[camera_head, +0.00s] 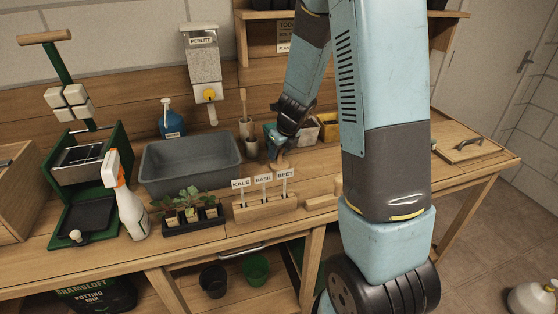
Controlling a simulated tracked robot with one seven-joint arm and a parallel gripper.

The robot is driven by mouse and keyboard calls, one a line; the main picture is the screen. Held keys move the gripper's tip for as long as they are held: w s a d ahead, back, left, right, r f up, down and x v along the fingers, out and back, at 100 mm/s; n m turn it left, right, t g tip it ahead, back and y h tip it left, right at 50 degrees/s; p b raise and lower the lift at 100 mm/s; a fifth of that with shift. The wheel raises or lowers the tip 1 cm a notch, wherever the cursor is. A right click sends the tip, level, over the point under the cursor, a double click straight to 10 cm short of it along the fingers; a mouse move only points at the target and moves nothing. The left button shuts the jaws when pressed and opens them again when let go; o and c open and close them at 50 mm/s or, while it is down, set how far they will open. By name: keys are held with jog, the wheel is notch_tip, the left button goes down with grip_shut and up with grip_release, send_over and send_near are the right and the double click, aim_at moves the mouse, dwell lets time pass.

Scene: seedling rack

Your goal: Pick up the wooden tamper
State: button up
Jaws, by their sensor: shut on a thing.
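My gripper (276,146) hangs over the bench, behind the labelled seedling markers, with its fingers pointing down. It is shut on the wooden tamper (279,160), a small light-wood piece showing just below the fingers. Most of the tamper is hidden by the fingers, and I cannot tell whether its lower end is clear of the bench top.
A grey tub (190,163) stands left of my gripper. The wooden marker block (264,209) with KALE, BASIL and BEET signs is in front. A black seedling tray (190,226), a spray bottle (128,205) and a wooden board (467,150) also occupy the bench.

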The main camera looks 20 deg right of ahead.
jog(key=shift+r, duration=0.45)
jog(key=v, duration=0.3)
jog(key=shift+w+r, duration=0.25)
jog(key=shift+w, duration=0.05)
jog(key=s+d+r, duration=0.2)
jog(key=s+r, duration=0.1)
jog(key=s+d+r, duration=0.3)
jog(key=s, duration=0.1)
jog(key=s+d+r, duration=0.2)
jog(key=s+d, duration=0.1)
jog(key=shift+s+d+r, duration=0.15)
jog(key=shift+d+r, duration=0.1)
jog(key=shift+r, duration=0.15)
jog(key=o, duration=0.6)
jog(key=c, duration=0.5)
